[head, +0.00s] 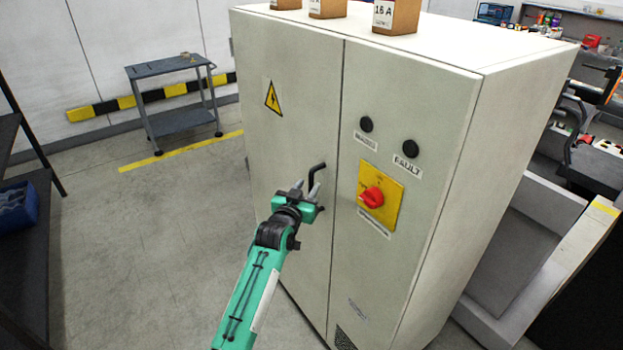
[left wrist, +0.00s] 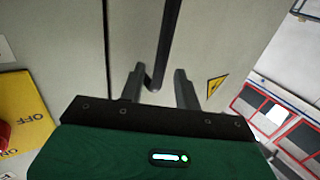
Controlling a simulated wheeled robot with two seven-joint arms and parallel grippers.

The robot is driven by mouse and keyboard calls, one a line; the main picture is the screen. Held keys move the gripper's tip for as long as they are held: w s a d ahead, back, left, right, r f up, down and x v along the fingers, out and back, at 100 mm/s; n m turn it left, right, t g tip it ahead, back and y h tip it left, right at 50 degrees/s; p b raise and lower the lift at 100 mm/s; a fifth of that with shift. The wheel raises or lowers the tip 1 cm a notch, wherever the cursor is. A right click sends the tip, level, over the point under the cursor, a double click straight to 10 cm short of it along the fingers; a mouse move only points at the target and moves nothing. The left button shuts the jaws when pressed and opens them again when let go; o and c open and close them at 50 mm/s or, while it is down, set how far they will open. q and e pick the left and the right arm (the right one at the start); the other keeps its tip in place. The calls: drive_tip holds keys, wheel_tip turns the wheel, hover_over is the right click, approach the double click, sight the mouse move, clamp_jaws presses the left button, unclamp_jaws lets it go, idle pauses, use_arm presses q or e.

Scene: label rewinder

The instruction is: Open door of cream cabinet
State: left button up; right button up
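The cream cabinet (head: 285,129) stands in the middle of the head view with its doors closed. A black bent handle (head: 317,175) sits on the left door, close to the seam between the doors. My left gripper (head: 305,189) is at the handle, in front of the left door. In the left wrist view, the two grey fingers of the gripper (left wrist: 158,88) are apart, with the black handle (left wrist: 163,50) between them. A gap shows beside the handle, so the fingers look open around it. My right gripper is in neither view.
The right door carries a yellow panel with a red rotary switch (head: 371,197) and two black knobs. Several cardboard boxes (head: 396,15) stand on the cabinet top. A grey cart (head: 176,105) stands at the back left.

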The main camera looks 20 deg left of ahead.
sight(310, 184)
use_arm(q)
drive_tip(key=shift+w+d, duration=0.15)
drive_tip(key=shift+w, duration=1.6)
clamp_jaws()
